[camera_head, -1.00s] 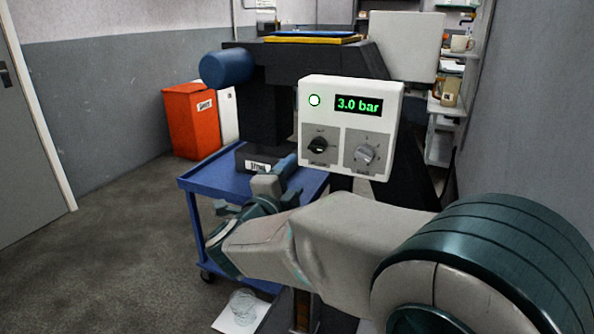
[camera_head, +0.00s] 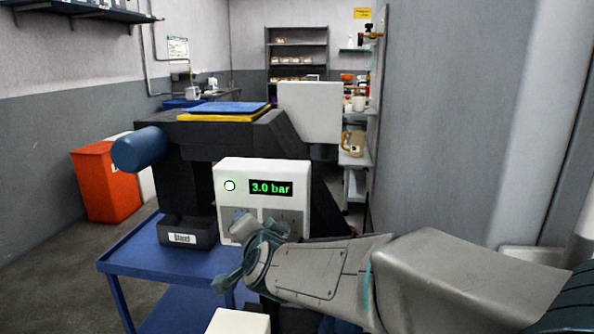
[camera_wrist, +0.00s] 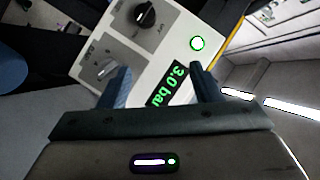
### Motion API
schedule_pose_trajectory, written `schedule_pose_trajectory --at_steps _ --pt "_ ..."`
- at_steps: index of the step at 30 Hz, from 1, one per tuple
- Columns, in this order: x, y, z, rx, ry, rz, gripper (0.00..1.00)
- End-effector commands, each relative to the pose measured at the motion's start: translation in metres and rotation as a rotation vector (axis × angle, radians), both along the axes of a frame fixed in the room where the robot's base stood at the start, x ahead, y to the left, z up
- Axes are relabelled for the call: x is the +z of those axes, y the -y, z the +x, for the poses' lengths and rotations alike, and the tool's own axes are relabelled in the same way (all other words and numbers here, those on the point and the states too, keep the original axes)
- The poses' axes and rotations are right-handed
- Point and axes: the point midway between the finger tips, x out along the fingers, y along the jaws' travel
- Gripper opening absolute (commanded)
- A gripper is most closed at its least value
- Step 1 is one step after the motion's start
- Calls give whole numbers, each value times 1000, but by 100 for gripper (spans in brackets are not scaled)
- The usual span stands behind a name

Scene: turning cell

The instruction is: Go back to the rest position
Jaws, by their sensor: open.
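My gripper (camera_head: 240,250) is in front of the lower part of the white control box in the head view, with my arm reaching in from the right. In the wrist view my gripper (camera_wrist: 160,85) has its two fingers apart with nothing held between them. The control box (camera_head: 222,205) shows a lit round lamp (camera_head: 230,186) and a green display (camera_head: 270,188) reading 3.0 bar. My gripper and wrist hide part of the knob panels in the head view.
A blue cart (camera_head: 130,263) stands below, with a dark labelled bin (camera_head: 185,230) on it. A black machine with a blue cylinder (camera_head: 139,150) is behind. A red bin (camera_head: 105,187) is at the left. A grey wall (camera_head: 445,120) bounds the right side; floor shows at lower left.

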Motion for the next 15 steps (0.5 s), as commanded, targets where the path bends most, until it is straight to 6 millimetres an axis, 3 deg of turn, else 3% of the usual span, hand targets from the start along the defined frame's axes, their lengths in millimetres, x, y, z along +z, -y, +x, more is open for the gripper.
schedule_pose_trajectory --at_steps 1,2,8,15 --pt "16 15 -6 28 -29 -51 58" --pt "18 22 -9 47 -48 -84 58" --pt "22 73 -47 174 -204 -308 58" --pt "22 147 -115 293 -448 -567 58"
